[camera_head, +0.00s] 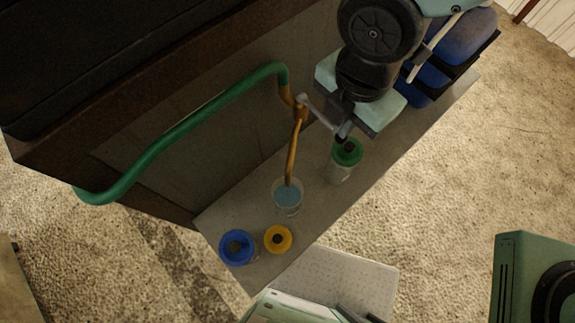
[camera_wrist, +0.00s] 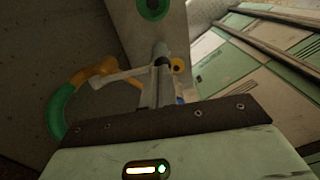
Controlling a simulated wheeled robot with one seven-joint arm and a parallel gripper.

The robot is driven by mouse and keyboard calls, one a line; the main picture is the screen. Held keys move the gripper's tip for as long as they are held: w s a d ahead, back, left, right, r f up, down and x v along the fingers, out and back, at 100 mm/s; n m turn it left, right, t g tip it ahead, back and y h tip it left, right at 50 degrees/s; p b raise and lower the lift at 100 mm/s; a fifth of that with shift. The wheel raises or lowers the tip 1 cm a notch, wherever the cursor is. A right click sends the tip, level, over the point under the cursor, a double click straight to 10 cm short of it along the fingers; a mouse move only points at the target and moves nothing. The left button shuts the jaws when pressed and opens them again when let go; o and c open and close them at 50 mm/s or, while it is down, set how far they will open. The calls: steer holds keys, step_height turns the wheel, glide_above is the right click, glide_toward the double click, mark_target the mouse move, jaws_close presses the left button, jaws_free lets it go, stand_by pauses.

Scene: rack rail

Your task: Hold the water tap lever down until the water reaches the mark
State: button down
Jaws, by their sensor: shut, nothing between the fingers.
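The brass tap (camera_head: 299,113) joins the green pipe, and its spout (camera_head: 291,155) runs down to a clear cup (camera_head: 287,208). Bluish water (camera_head: 289,195) stands in the cup; the mark cannot be made out. The grey lever (camera_head: 318,112) sticks out from the tap to the right. My gripper (camera_head: 343,131) is shut and empty, its fingertips at the lever's outer end. In the wrist view the lever (camera_wrist: 118,75) reaches from the tap (camera_wrist: 98,72) to my fingertips (camera_wrist: 160,52). Whether they touch it or how far it is pressed is unclear.
A green-lidded jar (camera_head: 342,172) stands on the grey shelf (camera_head: 225,213), just below my gripper. A blue-lidded jar (camera_head: 237,247) and a yellow-lidded jar (camera_head: 278,240) stand near its front left end. The green pipe (camera_head: 180,133) runs along the dark panel. Blue containers (camera_head: 467,38) sit at the upper right.

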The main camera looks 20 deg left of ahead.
stand_by(0.3)
step_height(320, 180, up, 8)
steer(key=p, duration=0.7)
steer(key=shift+f, duration=0.15)
steer(key=shift+s, duration=0.1)
